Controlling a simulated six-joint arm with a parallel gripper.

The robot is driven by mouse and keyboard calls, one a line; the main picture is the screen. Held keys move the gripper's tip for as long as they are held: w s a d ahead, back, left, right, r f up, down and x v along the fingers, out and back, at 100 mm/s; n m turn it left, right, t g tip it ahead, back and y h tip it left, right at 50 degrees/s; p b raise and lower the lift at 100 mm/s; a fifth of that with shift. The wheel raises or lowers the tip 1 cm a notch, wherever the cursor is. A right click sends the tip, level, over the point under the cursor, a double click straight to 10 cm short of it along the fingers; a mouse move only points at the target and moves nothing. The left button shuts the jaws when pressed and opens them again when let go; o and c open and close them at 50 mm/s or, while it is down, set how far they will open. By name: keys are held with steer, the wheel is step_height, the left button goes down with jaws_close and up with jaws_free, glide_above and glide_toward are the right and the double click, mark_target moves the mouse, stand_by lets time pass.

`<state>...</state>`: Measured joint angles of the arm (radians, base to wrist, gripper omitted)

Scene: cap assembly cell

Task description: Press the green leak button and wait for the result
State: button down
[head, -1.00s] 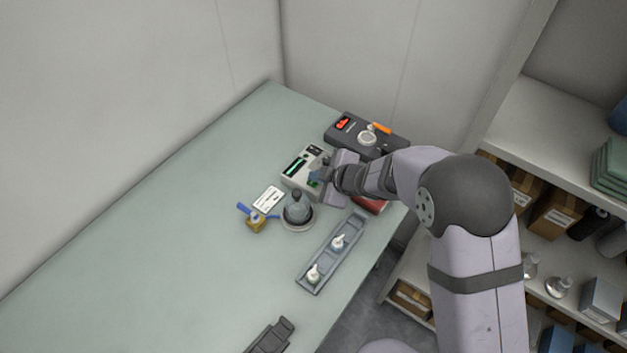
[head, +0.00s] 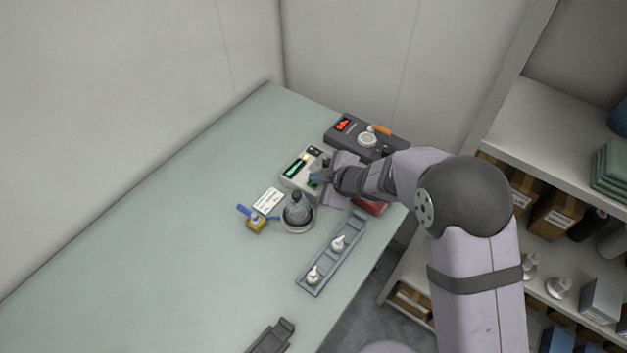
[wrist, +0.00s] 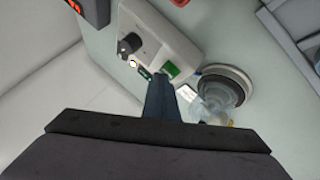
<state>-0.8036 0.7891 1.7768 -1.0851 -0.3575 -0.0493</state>
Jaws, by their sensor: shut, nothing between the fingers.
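The leak tester (head: 292,181) is a pale box on the bench with a green-lit display (head: 296,167). Its green button (head: 313,184) is partly hidden by my gripper (head: 318,179). In the wrist view, the tester (wrist: 185,45) shows a dark knob, a glowing pale lamp (wrist: 133,62) and the green button (wrist: 170,70). My gripper (wrist: 160,82) is shut and empty, its tips right at the button; I cannot tell if they touch it. A clear dome (head: 298,208) stands on a round base beside the tester and also shows in the wrist view (wrist: 220,92).
A dark device (head: 355,137) with a red display and an orange part stands behind. A grey rack (head: 325,262) holds two small white parts. A white card (head: 268,201) and a brass-coloured block with blue handles (head: 256,222) lie left of the dome. The bench's left side is clear.

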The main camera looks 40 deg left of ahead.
steer(key=shift+r+p, duration=0.5)
steer(key=shift+r, duration=0.1)
step_height(320, 180, up, 5)
steer(key=p, duration=0.5)
stand_by(0.8)
